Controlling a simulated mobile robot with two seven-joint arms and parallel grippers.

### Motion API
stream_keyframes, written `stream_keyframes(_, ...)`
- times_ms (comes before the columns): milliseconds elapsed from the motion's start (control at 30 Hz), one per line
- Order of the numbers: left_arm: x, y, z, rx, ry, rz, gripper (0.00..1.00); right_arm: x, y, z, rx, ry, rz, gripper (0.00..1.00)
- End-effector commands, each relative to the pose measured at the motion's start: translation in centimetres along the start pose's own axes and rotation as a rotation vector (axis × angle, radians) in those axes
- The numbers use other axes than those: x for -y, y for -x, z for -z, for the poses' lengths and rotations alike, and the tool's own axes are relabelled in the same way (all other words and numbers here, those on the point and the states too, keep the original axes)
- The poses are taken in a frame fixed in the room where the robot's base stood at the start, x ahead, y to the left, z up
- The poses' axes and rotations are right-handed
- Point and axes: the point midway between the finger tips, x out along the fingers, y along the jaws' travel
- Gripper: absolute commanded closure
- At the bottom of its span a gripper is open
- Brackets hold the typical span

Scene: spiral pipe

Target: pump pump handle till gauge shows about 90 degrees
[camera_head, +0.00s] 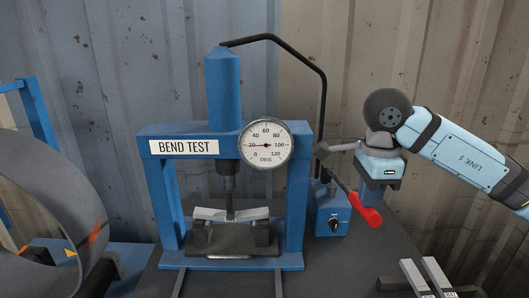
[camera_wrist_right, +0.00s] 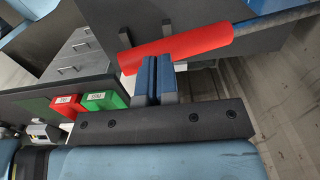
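The pump handle is a red grip (camera_head: 366,211) on a dark lever, slanting down to the right from the blue pump (camera_head: 330,216); its red grip also shows in the right wrist view (camera_wrist_right: 190,47). My right gripper (camera_head: 372,193) is just above the grip. In the wrist view its two blue fingers (camera_wrist_right: 156,62) are close together, with their tips at the red grip's edge; the grip lies across the tips, not between them. The round gauge (camera_head: 265,143) has its red needle lying roughly level, apparently pointing left near 20. My left gripper is not in view.
The blue press (camera_head: 224,85) labelled BEND TEST holds a pale bar (camera_head: 213,213) under its ram. A black hose (camera_head: 322,85) arches from press to pump. A large grey pipe (camera_head: 90,185) stands at the left. Red (camera_wrist_right: 66,107) and green (camera_wrist_right: 104,99) bins show in the wrist view.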

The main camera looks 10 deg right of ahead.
Motion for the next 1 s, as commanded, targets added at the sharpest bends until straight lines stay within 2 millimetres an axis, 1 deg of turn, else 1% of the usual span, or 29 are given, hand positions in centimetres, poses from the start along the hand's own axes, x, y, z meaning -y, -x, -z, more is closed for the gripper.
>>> stream_keyframes(33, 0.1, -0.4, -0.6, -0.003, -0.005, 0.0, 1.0, -0.2, -1.1, 0.0, -0.001, 0.0, -0.001, 1.0)
stream_keyframes(200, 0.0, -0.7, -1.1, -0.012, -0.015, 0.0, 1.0, -0.7, -2.8, 0.0, 0.0, 0.0, -0.001, 1.0)
stream_keyframes(333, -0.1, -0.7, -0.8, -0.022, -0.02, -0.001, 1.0, -0.9, -3.3, 0.0, 0.0, -0.001, -0.001, 1.0)
stream_keyframes(667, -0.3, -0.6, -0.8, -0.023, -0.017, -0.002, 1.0, -1.0, -3.3, 0.0, 0.0, 0.0, -0.001, 1.0)
stream_keyframes(767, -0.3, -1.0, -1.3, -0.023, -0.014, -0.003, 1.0, -1.0, -4.0, 0.0, 0.0, 0.0, -0.002, 1.0)
stream_keyframes(867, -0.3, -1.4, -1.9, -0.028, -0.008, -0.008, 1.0, -1.0, -5.3, 0.0, 0.0, 0.0, -0.002, 1.0)
stream_keyframes(1000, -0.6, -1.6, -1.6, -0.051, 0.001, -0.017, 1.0, -1.0, -6.9, 0.0, 0.0, 0.0, -0.001, 1.0)
